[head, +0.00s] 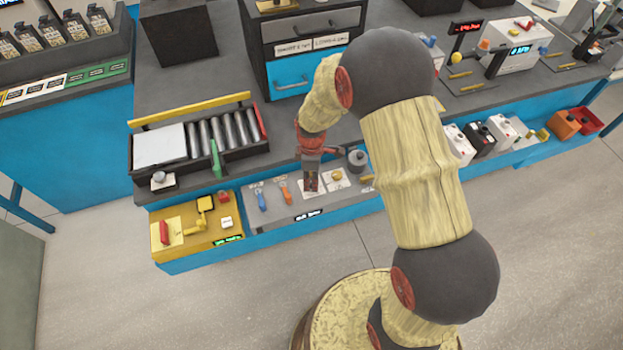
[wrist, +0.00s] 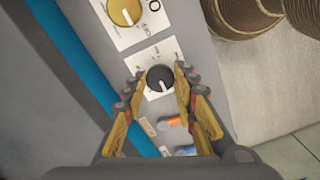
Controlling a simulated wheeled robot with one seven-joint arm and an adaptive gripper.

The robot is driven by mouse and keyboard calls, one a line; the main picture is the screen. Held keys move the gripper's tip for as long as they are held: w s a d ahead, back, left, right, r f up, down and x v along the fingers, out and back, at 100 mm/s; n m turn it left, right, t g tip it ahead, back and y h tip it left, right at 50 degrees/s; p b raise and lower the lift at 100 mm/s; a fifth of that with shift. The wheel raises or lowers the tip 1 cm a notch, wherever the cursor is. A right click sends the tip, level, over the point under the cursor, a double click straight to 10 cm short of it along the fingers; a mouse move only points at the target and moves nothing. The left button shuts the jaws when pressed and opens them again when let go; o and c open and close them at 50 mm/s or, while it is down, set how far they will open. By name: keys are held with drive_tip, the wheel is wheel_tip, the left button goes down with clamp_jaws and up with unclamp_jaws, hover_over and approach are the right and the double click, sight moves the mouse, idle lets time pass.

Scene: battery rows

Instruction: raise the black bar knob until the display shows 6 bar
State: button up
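The black knob (wrist: 160,79) with a white pointer line sits on a white dial plate (wrist: 153,53) in the wrist view. My gripper (wrist: 157,82) is open, with its yellow-and-dark fingers on either side of the knob and a visible gap to it. In the head view my gripper (head: 310,185) points down over the grey front panel (head: 285,207) and hides the black knob. A small dark strip with white characters (head: 309,215) is on the panel's front edge; I cannot read it or tell whether it is the bar display.
A yellow knob (wrist: 124,11) on its own plate is beside the black one. Blue and orange handles (head: 262,200) lie left of my gripper. A yellow control box (head: 190,232) stands further left. A grey round knob (head: 357,160) stands to the right.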

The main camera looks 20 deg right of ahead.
drive_tip(key=c, duration=0.5)
drive_tip(key=shift+m, duration=0.3)
drive_tip(key=shift+c, duration=0.2)
drive_tip(key=m+p, duration=0.2)
drive_tip(key=m, duration=0.3)
drive_tip(key=shift+r, duration=0.1)
drive_tip(key=m+p, duration=0.1)
drive_tip(key=m, duration=0.5)
drive_tip(key=shift+p, duration=0.4)
drive_tip(key=m+p, duration=0.1)
drive_tip(key=m, duration=0.5)
drive_tip(key=shift+m, duration=0.4)
drive_tip(key=m+p, duration=0.1)
drive_tip(key=m, duration=0.4)
drive_tip(key=shift+m, duration=0.4)
drive_tip(key=o, duration=1.2)
drive_tip(key=shift+c, duration=0.2)
